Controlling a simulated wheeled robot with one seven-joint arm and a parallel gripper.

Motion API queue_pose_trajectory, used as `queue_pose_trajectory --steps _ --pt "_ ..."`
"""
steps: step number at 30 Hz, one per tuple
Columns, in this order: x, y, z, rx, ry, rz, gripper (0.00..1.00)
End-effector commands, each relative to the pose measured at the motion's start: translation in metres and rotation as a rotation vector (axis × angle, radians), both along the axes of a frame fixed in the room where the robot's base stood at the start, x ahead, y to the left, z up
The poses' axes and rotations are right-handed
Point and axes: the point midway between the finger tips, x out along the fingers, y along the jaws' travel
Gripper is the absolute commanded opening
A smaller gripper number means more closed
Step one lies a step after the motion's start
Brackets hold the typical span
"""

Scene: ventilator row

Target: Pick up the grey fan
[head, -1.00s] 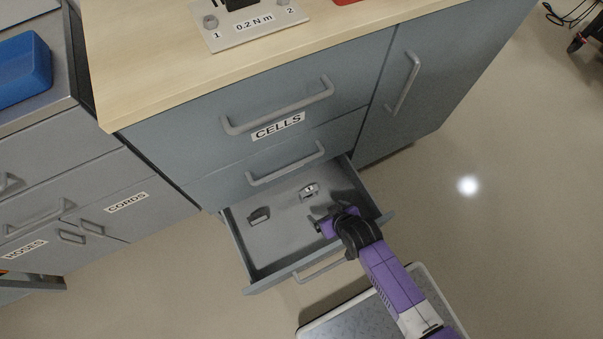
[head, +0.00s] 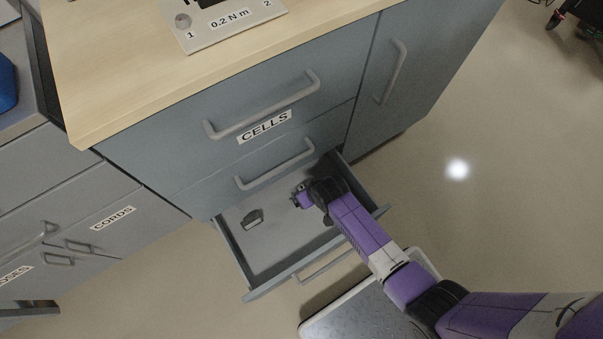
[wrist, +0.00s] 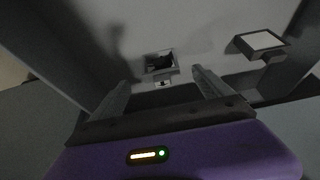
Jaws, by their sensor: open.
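The open bottom drawer (head: 285,245) holds two small grey parts. One, a square frame with a dark opening that looks like the grey fan (wrist: 160,64), lies between and beyond my fingertips in the wrist view. In the head view my gripper (head: 299,196) mostly hides it, near the drawer's back. My gripper (wrist: 162,82) is open and empty, and I see no contact with the frame. The other part (head: 252,218), dark grey, lies apart on the drawer's left side. A part with a pale flat face (wrist: 262,42) shows at upper right in the wrist view.
The drawer front (head: 315,265) and side walls stand close around my gripper. Above are the drawer handle (head: 275,165) and the CELLS drawer (head: 265,127). A grey-topped step or platform (head: 360,315) is on the floor in front.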

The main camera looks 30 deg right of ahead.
Motion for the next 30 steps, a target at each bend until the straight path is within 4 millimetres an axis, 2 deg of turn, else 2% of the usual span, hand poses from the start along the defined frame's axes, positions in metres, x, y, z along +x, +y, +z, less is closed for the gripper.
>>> queue_pose_trajectory --steps 7,12,16,26,30 --pt "0.017 0.000 -0.001 0.000 0.000 0.001 0.89" --pt "0.027 0.000 -0.029 0.000 0.002 0.001 0.89" --pt "0.033 0.000 -0.043 0.000 0.002 0.000 0.89" --pt "0.035 0.000 -0.046 0.000 0.000 0.000 0.89" --pt "0.035 0.000 -0.046 0.000 0.000 0.000 0.64"
